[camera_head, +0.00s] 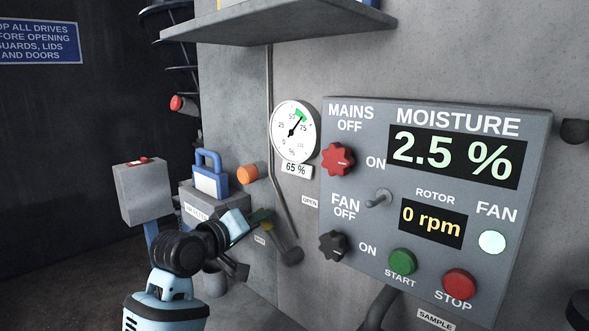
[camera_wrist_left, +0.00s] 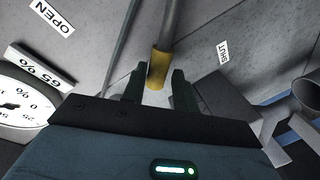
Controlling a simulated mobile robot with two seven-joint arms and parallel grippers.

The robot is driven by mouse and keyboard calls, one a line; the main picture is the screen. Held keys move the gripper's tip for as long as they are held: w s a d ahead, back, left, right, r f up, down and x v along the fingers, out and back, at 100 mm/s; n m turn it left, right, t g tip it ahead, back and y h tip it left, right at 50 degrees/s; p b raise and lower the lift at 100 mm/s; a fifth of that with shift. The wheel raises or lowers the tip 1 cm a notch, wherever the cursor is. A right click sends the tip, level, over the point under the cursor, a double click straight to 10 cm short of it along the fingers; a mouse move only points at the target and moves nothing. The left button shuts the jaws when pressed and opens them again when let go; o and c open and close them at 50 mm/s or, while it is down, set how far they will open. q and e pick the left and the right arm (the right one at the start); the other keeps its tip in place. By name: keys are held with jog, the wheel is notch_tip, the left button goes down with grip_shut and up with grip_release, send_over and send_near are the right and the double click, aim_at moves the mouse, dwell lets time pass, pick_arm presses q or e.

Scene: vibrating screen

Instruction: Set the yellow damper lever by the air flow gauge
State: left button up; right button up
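The damper lever is a grey rod with a yellow grip (camera_wrist_left: 158,68). In the left wrist view the grip lies between the two fingers of my left gripper (camera_wrist_left: 158,88), with narrow gaps beside it. In the head view my left gripper (camera_head: 260,217) is at the lever's end, largely covering the yellow; the rod runs down right to its pivot (camera_head: 291,256). The air flow gauge (camera_head: 295,131) has its needle between 50 and 75, by a green band. The plate below it (camera_head: 296,169) reads 65 %. My right gripper is out of view.
An OPEN label (camera_head: 310,201) is right of the lever, and a SHUT label (camera_wrist_left: 223,52) shows in the left wrist view. The control panel (camera_head: 447,180) stands right, with knobs, buttons and a toggle sticking out. A blue padlock (camera_head: 208,181) and orange knob (camera_head: 248,173) are above the gripper.

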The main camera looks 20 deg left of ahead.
pick_arm(q)
jog(key=v, duration=0.3)
jog(key=shift+s+a+f, duration=0.2)
jog(key=shift+s+a, duration=0.15)
jog(key=shift+s, duration=0.05)
dwell(0.4)
jog(key=v, duration=0.6)
dwell(0.7)
